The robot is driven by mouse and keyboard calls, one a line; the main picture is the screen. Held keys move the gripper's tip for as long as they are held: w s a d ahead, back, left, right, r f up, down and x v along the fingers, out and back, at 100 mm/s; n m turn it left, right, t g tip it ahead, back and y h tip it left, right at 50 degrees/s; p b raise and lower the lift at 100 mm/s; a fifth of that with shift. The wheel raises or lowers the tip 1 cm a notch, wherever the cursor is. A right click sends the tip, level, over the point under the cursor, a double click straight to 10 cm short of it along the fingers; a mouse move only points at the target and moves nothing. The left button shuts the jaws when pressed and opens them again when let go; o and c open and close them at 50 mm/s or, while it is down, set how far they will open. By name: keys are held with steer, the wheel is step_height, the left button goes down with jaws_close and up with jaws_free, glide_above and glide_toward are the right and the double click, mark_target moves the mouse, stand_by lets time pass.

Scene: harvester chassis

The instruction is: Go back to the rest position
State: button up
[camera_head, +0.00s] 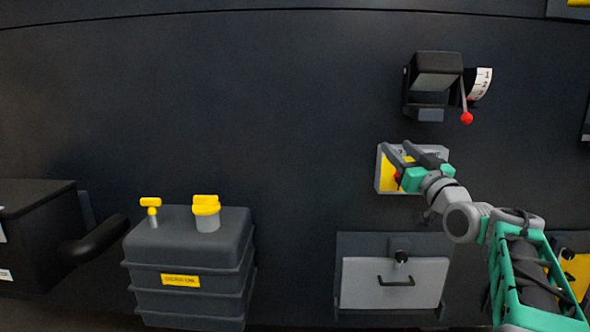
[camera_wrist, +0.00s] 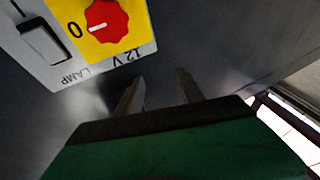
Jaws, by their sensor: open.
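My gripper (camera_head: 408,154) is at the end of my green and grey arm, in front of the switch panel (camera_head: 384,186) on the dark wall. In the wrist view my gripper (camera_wrist: 158,90) has its two fingers apart with nothing between them. The switch panel (camera_wrist: 60,72) shows at the upper left there, with a red knob (camera_wrist: 107,21) on a yellow field, its white mark toward "0". The fingers point past the panel's lower edge and appear apart from the knob. In the head view my gripper hides part of the panel.
A lever box (camera_head: 436,75) with a red-tipped lever (camera_head: 467,117) is above the panel. A drawer-like hatch (camera_head: 393,284) with a black handle is below. A dark tank (camera_head: 190,262) with yellow caps stands at left. The wall between tank and panel is clear.

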steer(key=s+a+g+p, duration=0.1)
steer(key=a+g+p, duration=0.3)
steer(key=a, duration=0.4)
steer(key=s+a+f+m+g+h+p, duration=0.1)
steer(key=s+a+f+g+h+p, duration=0.1)
steer(key=s+a+f+g+p, duration=0.55)
steer(key=s+f+g+h+p, duration=0.1)
steer(key=s+f+g+p, duration=0.2)
steer(key=s, duration=0.9)
steer(key=s+f+m+g+h+p, duration=0.1)
steer(key=s+f+g+p, duration=0.2)
steer(key=s, duration=0.9)
step_height(320, 180, down, 3)
